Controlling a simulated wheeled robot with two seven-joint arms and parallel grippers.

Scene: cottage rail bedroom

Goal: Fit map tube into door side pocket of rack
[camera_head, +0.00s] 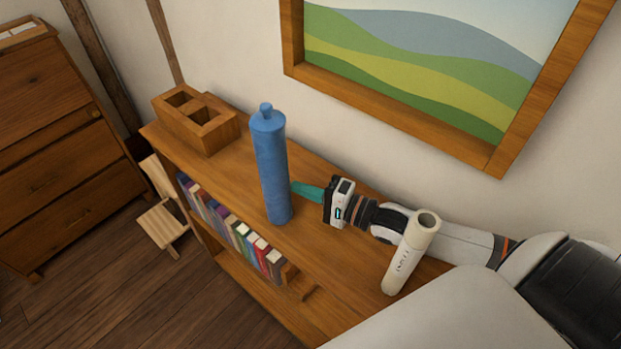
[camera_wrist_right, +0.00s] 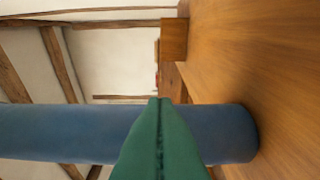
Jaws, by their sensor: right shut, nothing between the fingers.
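The map tube (camera_head: 412,252), cream with dark lettering and an open round top, stands on the bookcase top in front of my right forearm. The wooden rack (camera_head: 222,133), with two square pockets showing, sits at the far left end of the bookcase top. It also shows in the right wrist view (camera_wrist_right: 174,40). My right gripper (camera_head: 296,188) has its green fingers shut and empty, pointing left at the lower part of a blue bottle. I cannot tell whether they touch it. The fingers also show in the right wrist view (camera_wrist_right: 159,102). My left gripper is not in view.
The upright blue bottle (camera_head: 271,165) stands between my right gripper and the rack, and crosses the right wrist view (camera_wrist_right: 60,132). Books (camera_head: 235,232) fill the shelf below the bookcase top (camera_head: 235,175). A framed picture (camera_head: 400,118) hangs on the wall behind.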

